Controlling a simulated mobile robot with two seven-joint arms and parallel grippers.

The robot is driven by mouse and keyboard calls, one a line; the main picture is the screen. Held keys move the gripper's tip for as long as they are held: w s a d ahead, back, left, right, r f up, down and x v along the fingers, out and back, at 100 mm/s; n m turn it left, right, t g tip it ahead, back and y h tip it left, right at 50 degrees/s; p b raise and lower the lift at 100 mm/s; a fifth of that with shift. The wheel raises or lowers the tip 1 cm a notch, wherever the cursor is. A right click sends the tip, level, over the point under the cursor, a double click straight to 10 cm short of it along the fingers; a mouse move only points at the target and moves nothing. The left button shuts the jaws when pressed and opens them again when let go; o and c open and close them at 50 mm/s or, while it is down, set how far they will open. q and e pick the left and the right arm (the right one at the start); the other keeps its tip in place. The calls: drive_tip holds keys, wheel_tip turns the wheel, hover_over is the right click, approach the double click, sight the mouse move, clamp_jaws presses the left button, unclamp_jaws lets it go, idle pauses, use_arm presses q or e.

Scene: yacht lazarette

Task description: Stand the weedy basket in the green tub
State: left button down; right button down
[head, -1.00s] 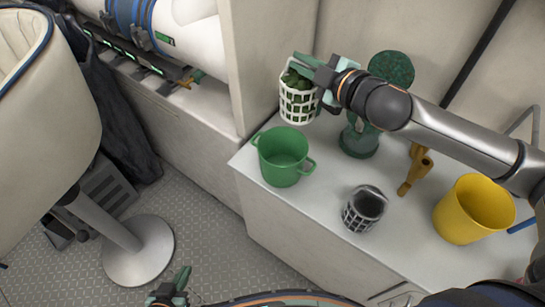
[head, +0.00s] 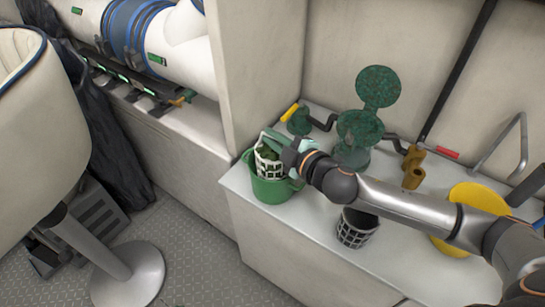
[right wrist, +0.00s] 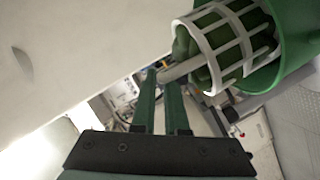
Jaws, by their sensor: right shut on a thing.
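The weedy basket (head: 269,168), a white lattice basket with dark green weed inside, is at the mouth of the green tub (head: 268,192). Its lower part is hidden behind the tub's front wall. I cannot tell whether it touches the tub's floor. My right gripper (head: 276,143) is shut on the basket's upper edge. In the right wrist view the fingers (right wrist: 166,78) close on a pale bar beside the basket (right wrist: 222,45), with the green tub (right wrist: 295,50) around its far part. My left gripper is out of view.
A dark lattice basket (head: 355,228) stands on the white counter (head: 310,222) in front of my right arm. The yellow bucket (head: 482,197) is partly behind the arm. A green hinged-lid fitting (head: 360,130) and brass piece (head: 413,168) stand behind. The counter's front edge is close to the tub.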

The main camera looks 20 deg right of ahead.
sight(273, 152)
drive_tip(key=shift+f+b, duration=0.75)
drive_tip(key=shift+f, duration=1.85)
drive_tip(key=shift+f, duration=0.2)
drive_tip(key=c, duration=0.9)
unclamp_jaws()
drive_tip(key=shift+c, duration=0.2)
drive_tip(key=shift+r, duration=0.15)
drive_tip(key=shift+s, duration=0.2)
drive_tip(key=v, duration=1.1)
drive_tip(key=shift+s+d+r+b, duration=0.15)
drive_tip(key=shift+s+d+b, duration=0.05)
drive_tip(key=shift+s+b, duration=0.1)
